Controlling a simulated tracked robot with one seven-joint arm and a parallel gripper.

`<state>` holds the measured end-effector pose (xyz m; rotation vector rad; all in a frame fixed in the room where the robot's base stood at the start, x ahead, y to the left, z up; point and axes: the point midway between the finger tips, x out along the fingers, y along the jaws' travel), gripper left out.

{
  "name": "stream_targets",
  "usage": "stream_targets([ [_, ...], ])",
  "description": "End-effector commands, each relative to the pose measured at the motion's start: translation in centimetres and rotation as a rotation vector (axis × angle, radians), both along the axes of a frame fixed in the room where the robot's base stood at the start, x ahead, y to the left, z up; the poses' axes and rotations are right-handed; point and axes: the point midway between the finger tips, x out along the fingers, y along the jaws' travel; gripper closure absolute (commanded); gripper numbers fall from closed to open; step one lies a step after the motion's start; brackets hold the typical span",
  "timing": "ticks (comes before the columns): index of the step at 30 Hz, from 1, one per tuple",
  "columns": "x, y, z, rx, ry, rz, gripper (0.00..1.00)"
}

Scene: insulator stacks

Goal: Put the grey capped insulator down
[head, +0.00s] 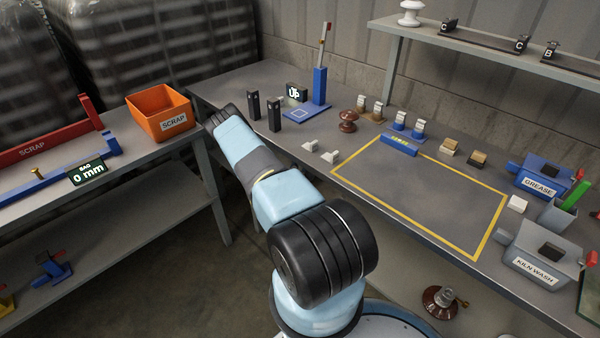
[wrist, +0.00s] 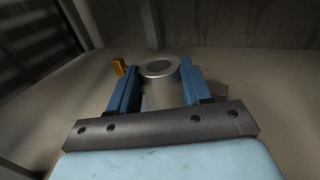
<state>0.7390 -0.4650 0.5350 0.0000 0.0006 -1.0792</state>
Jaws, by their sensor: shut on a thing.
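My gripper (wrist: 158,78) is shut on a grey metal cap, taken as the grey capped insulator (wrist: 163,94). In the wrist view the cap sits between the two blue fingers, with its round hollow end facing up and away. The rest of the insulator is hidden behind the gripper's dark plate. In the head view the dark end of my arm, with my gripper (head: 215,116), is by the gap between the left bench and the main bench. The held insulator cannot be made out there.
The orange scrap bin (head: 160,112) is left of my gripper. Two black posts (head: 263,111) and a blue stand (head: 319,88) are to its right. A brown insulator (head: 348,121) stands behind the empty yellow-outlined area (head: 420,195). Grease (head: 541,180) and kiln wash (head: 540,258) tubs are at right.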

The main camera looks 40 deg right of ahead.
Motion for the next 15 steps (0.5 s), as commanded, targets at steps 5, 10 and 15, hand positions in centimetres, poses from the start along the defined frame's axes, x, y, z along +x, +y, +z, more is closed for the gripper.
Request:
stream_targets([
  [5,0.2,-0.3,-1.5,-0.002,-0.001,0.0,1.0],
  [10,0.2,-0.2,-3.1,-0.002,-0.002,0.0,1.0],
  [15,0.3,-0.2,-3.2,-0.002,-0.002,0.001,1.0],
])
